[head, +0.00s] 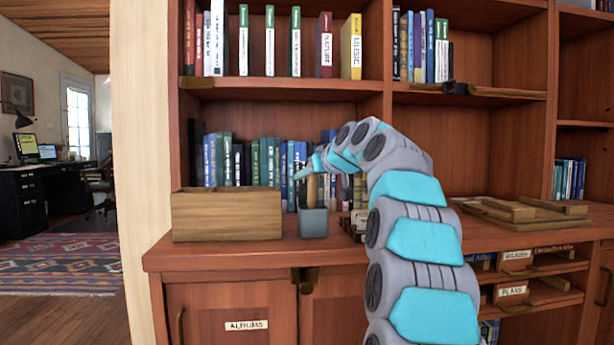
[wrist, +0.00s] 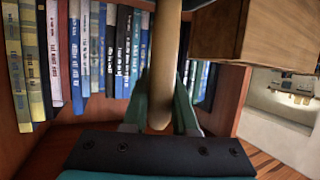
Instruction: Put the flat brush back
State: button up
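A light wooden handle (head: 312,188), taken to be the flat brush, stands upright at a small blue-grey cup (head: 313,224) on the cabinet's counter. Its lower end is hidden by the cup, so I see no bristles and cannot tell how deep it sits. My gripper (head: 307,173) reaches in from the right, above the cup. In the wrist view the handle (wrist: 163,65) runs between my two teal fingers (wrist: 161,100), which close against its sides. The handle's rounded end shows near the gripper's palm.
A wooden box (head: 227,217) stands left of the cup. A small dark holder (head: 353,226) is just right of it, partly behind my arm. Wooden trays (head: 520,211) lie farther right. Books (head: 240,162) line the shelf behind, with an upper shelf (head: 280,88) above.

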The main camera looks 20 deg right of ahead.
jog(key=o, duration=0.5)
jog(key=v, duration=1.2)
jog(key=shift+d+r, duration=0.1)
jog(key=shift+r, duration=0.15)
